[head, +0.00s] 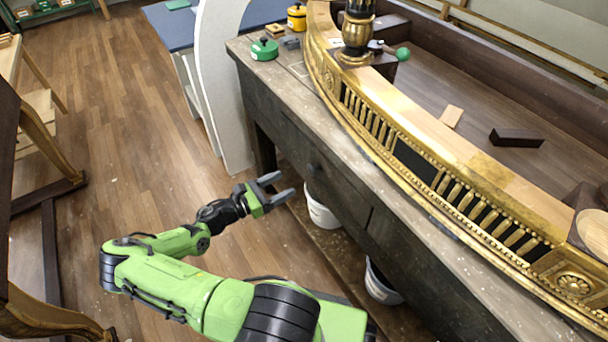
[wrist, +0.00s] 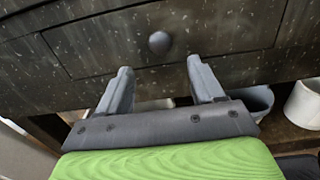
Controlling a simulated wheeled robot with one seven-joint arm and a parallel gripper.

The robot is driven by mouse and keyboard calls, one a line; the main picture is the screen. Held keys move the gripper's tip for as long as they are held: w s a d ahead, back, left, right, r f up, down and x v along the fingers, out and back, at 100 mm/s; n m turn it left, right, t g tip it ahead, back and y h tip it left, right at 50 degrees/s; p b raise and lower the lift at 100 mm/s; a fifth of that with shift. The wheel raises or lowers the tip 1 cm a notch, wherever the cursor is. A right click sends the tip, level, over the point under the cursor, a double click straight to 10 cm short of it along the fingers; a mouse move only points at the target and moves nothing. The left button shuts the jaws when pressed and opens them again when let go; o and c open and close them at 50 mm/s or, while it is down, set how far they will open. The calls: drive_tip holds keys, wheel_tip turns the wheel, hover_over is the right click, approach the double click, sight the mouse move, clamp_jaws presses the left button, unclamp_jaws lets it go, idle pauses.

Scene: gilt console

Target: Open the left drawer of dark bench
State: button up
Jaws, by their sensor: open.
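The dark bench (head: 262,112) runs diagonally across the right of the head view, with dark drawer fronts along its side. The left drawer (head: 326,182) looks closed, its front about level with the bench side. Its round dark knob (wrist: 160,43) shows in the wrist view, ahead of and roughly between my fingertips. The knob is small in the head view (head: 313,168). My gripper (head: 275,187) is open and empty, in front of the bench side and apart from the knob. In the wrist view its two grey fingers (wrist: 158,75) point toward the drawer front.
White buckets (head: 320,210) stand on the bench's low shelf beneath the drawers. A gilt curved piece (head: 420,150) lies along the bench top. A white arched panel (head: 215,80) stands by the bench's far end.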

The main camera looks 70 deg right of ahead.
sight(309, 172)
drive_tip(key=b+x, duration=0.1)
drive_tip(key=x, duration=0.8)
drive_tip(key=shift+s+d, duration=0.1)
drive_tip(key=shift+s, duration=0.05)
drive_tip(key=shift+c, duration=0.5)
clamp_jaws()
